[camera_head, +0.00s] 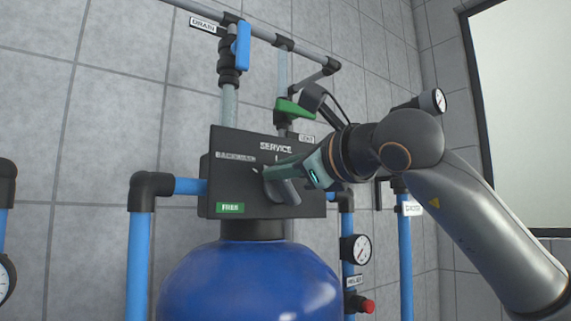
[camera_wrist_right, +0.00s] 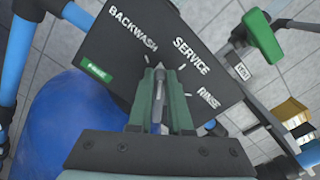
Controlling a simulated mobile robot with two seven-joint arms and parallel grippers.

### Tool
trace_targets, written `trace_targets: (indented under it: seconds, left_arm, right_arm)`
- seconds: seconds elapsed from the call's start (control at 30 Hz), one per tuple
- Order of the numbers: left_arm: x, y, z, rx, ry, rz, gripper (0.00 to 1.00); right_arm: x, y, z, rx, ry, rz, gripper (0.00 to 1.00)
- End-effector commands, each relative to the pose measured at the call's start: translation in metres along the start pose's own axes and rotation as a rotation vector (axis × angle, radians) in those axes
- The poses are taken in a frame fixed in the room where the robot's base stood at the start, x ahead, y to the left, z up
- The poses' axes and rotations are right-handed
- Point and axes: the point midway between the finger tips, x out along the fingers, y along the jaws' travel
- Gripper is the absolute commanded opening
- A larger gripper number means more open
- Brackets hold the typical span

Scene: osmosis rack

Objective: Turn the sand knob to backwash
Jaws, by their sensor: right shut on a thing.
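The dark control box (camera_head: 235,175) sits on top of the blue tank and carries the labels BACKWASH, SERVICE and, in the right wrist view, RINSE. The grey sand knob (camera_head: 286,191) is on the front face of this box. My right gripper (camera_head: 268,177) reaches in from the right and is shut on the knob; its fingers hide much of it. In the right wrist view, a grey part of the knob (camera_wrist_right: 158,86) shows between the fingers, below the gap between BACKWASH and SERVICE. Its exact pointing direction is hard to tell. My left gripper is out of view.
A blue tank (camera_head: 250,282) stands under the box. Blue pipes (camera_head: 138,262) flank it. A blue drain valve handle (camera_head: 243,46) and a green valve handle (camera_head: 294,108) are above. A pressure gauge (camera_head: 361,249) and a red knob (camera_head: 368,306) are at lower right.

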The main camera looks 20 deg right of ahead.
Motion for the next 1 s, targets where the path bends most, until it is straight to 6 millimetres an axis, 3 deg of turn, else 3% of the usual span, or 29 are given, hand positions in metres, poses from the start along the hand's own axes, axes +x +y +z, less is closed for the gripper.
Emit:
trace_targets:
  seconds: [0.5,1.0]
  left_arm:
    - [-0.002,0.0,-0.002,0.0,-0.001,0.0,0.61]
    - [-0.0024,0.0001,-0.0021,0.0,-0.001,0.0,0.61]
  right_arm:
    - [0.0035,0.0124,-0.0091,-0.341,0.019,0.011,0.0]
    - [0.0034,0.0134,-0.0099,-0.41,0.019,0.009,0.0]
